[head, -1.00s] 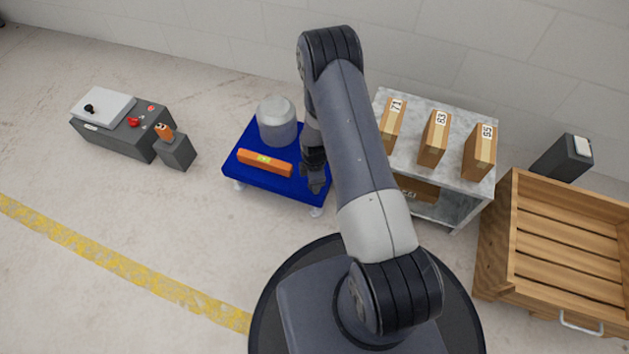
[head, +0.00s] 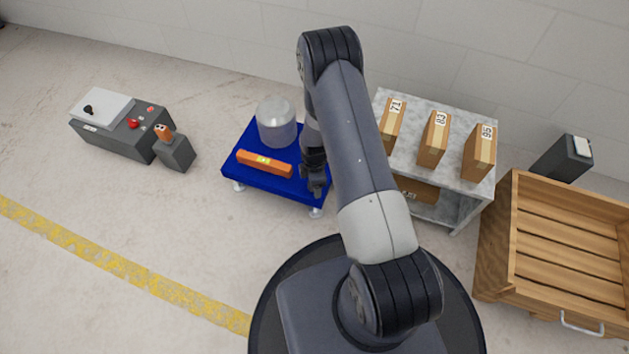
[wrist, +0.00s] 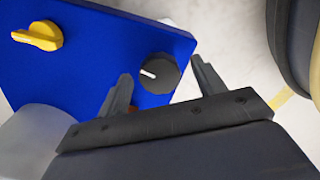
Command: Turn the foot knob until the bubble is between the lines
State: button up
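The blue platform (head: 270,184) stands on small feet and carries an orange spirit level (head: 264,163) with a yellow-green vial. The bubble is too small to make out. In the wrist view a black round knob (wrist: 158,73) with a white mark sits on the blue surface (wrist: 100,60), near its edge. My gripper (wrist: 160,80) is open, with one finger on each side of the knob and a gap to each. In the head view my gripper (head: 316,190) is at the platform's right front corner, where my arm hides the knob.
A clear cylinder (head: 277,122) stands on the platform behind the level. A yellow knob (wrist: 38,36) is at the upper left in the wrist view. A marble shelf (head: 440,205) with labelled boxes and a wooden crate (head: 495,235) stand right. A grey control box (head: 115,138) stands left.

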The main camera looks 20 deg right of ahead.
notch_tip(320, 180, up, 11)
jog(key=p, duration=0.4)
jog(key=shift+f, duration=0.15)
notch_tip(320, 180, down, 11)
jog(key=b, duration=0.4)
jog(key=shift+m, duration=0.3)
jog(key=shift+r, duration=0.2)
dwell(0.3)
